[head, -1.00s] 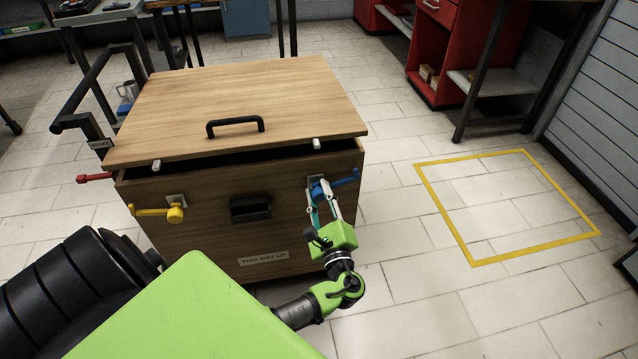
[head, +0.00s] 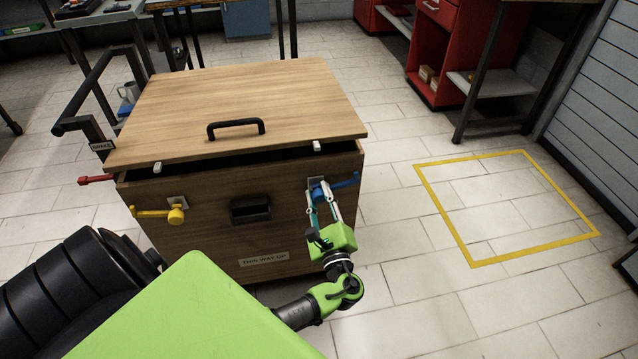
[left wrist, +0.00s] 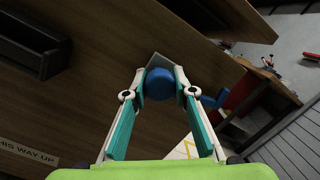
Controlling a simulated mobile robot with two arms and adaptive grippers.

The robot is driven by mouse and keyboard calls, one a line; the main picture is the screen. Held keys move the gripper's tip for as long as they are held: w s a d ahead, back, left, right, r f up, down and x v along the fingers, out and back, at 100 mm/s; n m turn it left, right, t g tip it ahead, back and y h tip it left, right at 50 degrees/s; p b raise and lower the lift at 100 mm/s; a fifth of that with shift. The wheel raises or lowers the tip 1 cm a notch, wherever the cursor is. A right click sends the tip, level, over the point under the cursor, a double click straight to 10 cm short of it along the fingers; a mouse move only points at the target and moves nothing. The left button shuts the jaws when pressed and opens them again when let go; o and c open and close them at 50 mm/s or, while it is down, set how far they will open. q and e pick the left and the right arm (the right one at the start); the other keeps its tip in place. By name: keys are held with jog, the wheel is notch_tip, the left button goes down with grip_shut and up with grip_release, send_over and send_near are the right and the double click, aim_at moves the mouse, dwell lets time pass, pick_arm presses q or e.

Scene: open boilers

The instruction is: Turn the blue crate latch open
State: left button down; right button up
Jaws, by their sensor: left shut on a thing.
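The wooden crate (head: 215,222) stands on the floor, its lid (head: 230,95) resting tilted on top with a dark gap under the front edge. The blue latch (head: 345,183) is on the right of the crate's front, its handle pointing right and slightly up. My left gripper (head: 320,194) is shut on the blue latch's round hub, which shows between the fingertips in the left wrist view (left wrist: 159,84). The yellow latch (head: 174,214) is on the left of the front, its handle pointing left. My right gripper is not in view.
A black recessed handle (head: 250,208) sits between the latches. A red handle (head: 96,180) and a dark cart rail (head: 75,115) are left of the crate. Floor at right is clear, with a yellow taped square (head: 472,264). Red cabinets (head: 432,55) stand behind.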

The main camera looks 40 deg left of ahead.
pick_arm(q)
jog(key=c, duration=1.6)
grip_release()
jog(key=shift+d+f, duration=0.2)
jog(key=shift+c, duration=0.2)
jog(key=shift+r, duration=0.1)
jog(key=v, duration=1.2)
